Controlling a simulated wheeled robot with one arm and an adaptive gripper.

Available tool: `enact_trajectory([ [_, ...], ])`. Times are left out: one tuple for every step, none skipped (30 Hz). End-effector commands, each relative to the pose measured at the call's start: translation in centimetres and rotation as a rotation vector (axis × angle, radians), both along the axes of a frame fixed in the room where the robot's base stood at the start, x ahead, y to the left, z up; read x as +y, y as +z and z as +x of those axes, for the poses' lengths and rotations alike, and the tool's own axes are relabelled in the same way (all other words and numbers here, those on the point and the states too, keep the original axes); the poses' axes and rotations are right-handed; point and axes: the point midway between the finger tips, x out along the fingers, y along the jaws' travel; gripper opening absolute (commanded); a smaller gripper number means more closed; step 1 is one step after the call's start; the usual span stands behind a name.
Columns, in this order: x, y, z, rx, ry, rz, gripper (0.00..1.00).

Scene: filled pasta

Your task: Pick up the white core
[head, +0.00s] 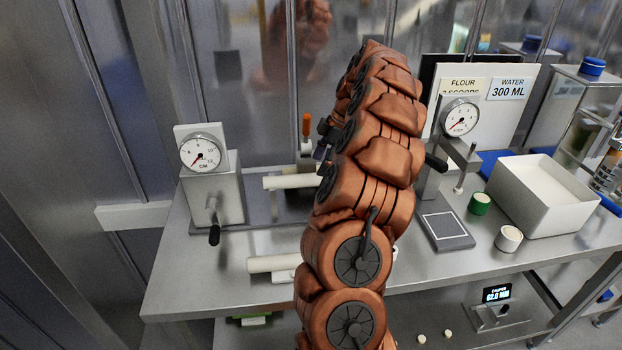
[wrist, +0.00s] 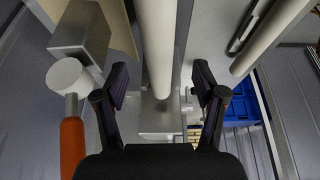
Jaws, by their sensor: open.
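Two white cylinders that could be the white core lie on the steel bench. The back one (head: 290,182) sticks out left from behind my arm, and the front one (head: 270,263) lies nearer the bench's front edge. In the wrist view, a long white cylinder (wrist: 157,42) runs between the fingers of my gripper (wrist: 160,84), with a gap on each side. My gripper is open and empty. A second pale cylinder (wrist: 268,36) lies to the right there. My arm hides the right ends of both cylinders in the head view.
An orange-handled tool (wrist: 73,135) with a white head is left of my gripper. Two dial gauges (head: 202,152) (head: 459,119) stand on the bench. A white-filled bin (head: 548,208), a green-sided cup (head: 479,204) and a dark scale (head: 445,230) are on the right.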

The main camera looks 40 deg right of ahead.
Motion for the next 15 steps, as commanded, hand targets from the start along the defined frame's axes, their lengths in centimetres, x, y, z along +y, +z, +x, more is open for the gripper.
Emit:
enact_trajectory([
  [0.1, -0.1, 0.0, 0.001, 0.001, 0.002, 0.7],
  [0.2, -0.2, 0.0, 0.001, 0.001, 0.002, 0.7],
  [0.2, -0.3, 0.1, 0.001, 0.001, 0.002, 0.7],
  [0.2, -0.3, 0.1, 0.002, 0.001, 0.002, 0.7],
  [0.2, -0.4, 0.1, 0.002, 0.001, 0.002, 0.7],
  [0.3, -0.5, 0.2, 0.001, 0.001, 0.002, 0.7],
  [0.3, -0.7, 0.3, 0.001, 0.001, 0.001, 0.7],
  [0.4, -0.8, 0.4, 0.001, 0.0, 0.001, 0.7],
  [0.4, -1.0, 0.5, 0.0, -0.001, 0.0, 0.7],
  [0.5, -1.2, 0.5, 0.001, -0.001, 0.001, 0.7],
  [0.7, -1.5, 0.6, 0.002, 0.0, 0.001, 0.7],
  [0.9, -1.9, 0.8, 0.003, 0.001, 0.003, 0.7],
  [1.0, -2.2, 0.9, 0.003, 0.001, 0.003, 0.7],
  [1.1, -2.5, 1.0, 0.002, 0.0, 0.003, 0.7],
  [1.3, -3.0, 1.1, 0.003, 0.001, 0.003, 0.7],
])
